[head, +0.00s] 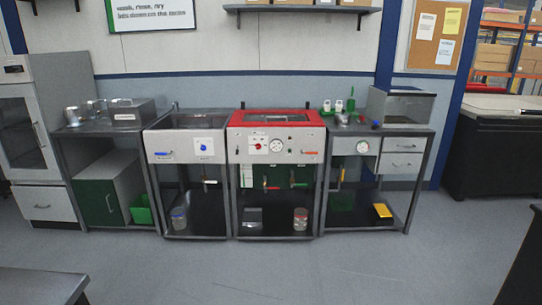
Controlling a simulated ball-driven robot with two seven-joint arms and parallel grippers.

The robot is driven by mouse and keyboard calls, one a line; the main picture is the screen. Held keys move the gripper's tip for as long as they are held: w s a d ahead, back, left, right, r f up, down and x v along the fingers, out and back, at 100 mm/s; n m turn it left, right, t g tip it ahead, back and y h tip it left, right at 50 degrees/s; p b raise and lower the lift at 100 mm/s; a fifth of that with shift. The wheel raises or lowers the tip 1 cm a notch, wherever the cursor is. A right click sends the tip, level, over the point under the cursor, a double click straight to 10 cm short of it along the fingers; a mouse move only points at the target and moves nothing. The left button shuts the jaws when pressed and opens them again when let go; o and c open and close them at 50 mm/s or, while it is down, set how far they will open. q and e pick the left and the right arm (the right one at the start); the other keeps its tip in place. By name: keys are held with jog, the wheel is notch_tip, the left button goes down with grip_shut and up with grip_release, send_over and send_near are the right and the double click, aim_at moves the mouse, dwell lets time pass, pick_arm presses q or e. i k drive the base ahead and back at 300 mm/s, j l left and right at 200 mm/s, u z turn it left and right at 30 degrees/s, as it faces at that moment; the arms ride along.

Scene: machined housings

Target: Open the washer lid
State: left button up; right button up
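A red-topped machine (236,118) with a white front panel stands at the middle of the row and looks like the washer. Neither of my grippers is in view.
A bench with metal parts (124,107) stands left, and a bench with drawers (402,144) and a glass-fronted box (402,106) stands right. A dark tabletop (40,284) juts in at the lower left. The grey floor (270,270) before the machines is clear.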

aim_at(236, 120)
jog(key=i, duration=2.2)
jog(key=i+l, duration=0.15)
jog(key=i, duration=0.6)
jog(key=i+l, duration=0.15)
jog(key=i, duration=0.55)
